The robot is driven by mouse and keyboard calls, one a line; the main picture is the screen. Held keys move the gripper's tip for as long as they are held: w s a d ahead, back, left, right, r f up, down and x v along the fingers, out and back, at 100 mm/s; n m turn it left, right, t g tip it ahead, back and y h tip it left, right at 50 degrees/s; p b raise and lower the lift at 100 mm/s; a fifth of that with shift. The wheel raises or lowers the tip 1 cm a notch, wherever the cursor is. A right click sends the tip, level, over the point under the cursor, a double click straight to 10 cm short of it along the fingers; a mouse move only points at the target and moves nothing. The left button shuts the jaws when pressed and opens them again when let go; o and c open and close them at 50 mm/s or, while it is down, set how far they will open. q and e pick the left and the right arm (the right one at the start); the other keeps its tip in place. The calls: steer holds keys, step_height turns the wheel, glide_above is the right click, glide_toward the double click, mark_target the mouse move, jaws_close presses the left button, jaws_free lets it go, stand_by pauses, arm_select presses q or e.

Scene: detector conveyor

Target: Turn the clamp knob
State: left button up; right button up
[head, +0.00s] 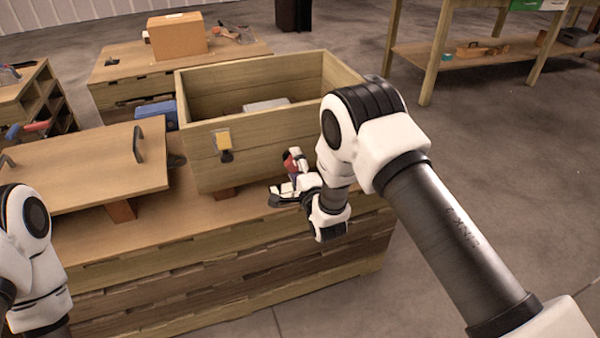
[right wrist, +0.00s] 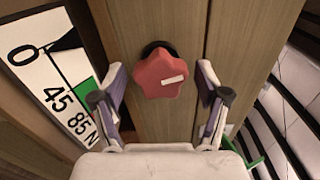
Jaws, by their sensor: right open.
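The clamp knob (right wrist: 160,75) is a red star-shaped knob with a white mark, on the wooden wall of a box. In the right wrist view it sits between the two spread fingers of my right gripper (right wrist: 162,82), with a gap on each side. In the head view the right gripper (head: 286,178) is at the front right of the wooden box (head: 255,150), and a bit of red shows beside its fingers. A white gauge (right wrist: 28,72) marked 0, 45 and 85 N, with a green band and a black pointer near 0, is left of the knob. My left gripper is out of view.
A wooden lid or board with black handles (head: 85,175) lies left of the box on the wooden bench (head: 230,218). Behind stands another table (head: 110,68) with a cardboard box (head: 178,36).

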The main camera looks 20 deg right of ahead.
steer(key=s, duration=1.1)
steer(key=shift+s+d, duration=0.2)
steer(key=shift+s, duration=0.05)
steer(key=w+n+b, duration=0.1)
steer(key=w+n, duration=0.3)
steer(key=n, duration=0.3)
steer(key=w+n+b, duration=0.1)
steer(key=w+n, duration=0.3)
steer(key=n, duration=0.3)
steer(key=w+n+b, duration=0.2)
steer(key=w+n, duration=0.2)
steer(key=n, duration=0.3)
steer(key=shift+w+a+n, duration=0.15)
steer(key=shift+a+n, duration=0.1)
steer(key=shift+n, duration=0.05)
steer(key=c, duration=1.2)
